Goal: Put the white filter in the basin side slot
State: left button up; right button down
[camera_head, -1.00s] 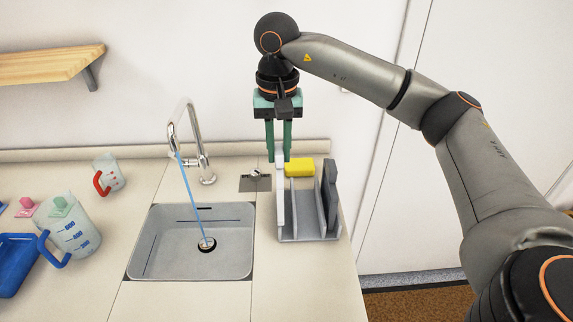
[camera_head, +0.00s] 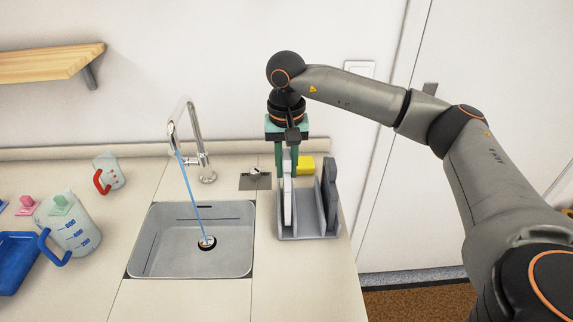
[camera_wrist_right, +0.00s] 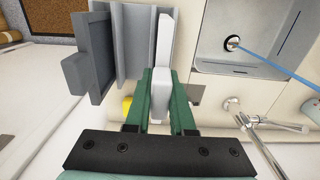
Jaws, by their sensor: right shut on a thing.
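The white filter (camera_head: 287,196) is a flat upright plate at the left side of the grey rack (camera_head: 318,237), right of the basin (camera_head: 139,250). My right gripper (camera_head: 287,172) points down with its green fingers shut on the filter's upper part. In the right wrist view the filter (camera_wrist_right: 164,48) sits between the two green fingertips of the right gripper (camera_wrist_right: 162,86). I cannot tell whether the filter's lower edge touches the rack. A dark slot (camera_head: 211,204) shows in the basin's back wall. My left gripper is not in view.
A dark grey plate (camera_head: 330,195) stands at the rack's right side, and a yellow block (camera_head: 306,166) lies behind the rack. The faucet (camera_head: 198,150) stands behind the basin, with blue water running. Jugs (camera_head: 72,228) stand at left. Counter between basin and rack is clear.

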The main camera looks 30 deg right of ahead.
jog(key=shift+f, duration=0.4)
jog(key=c, duration=0.8)
grip_release()
notch_tip(320, 180, up, 13)
jog(key=shift+r, duration=0.15)
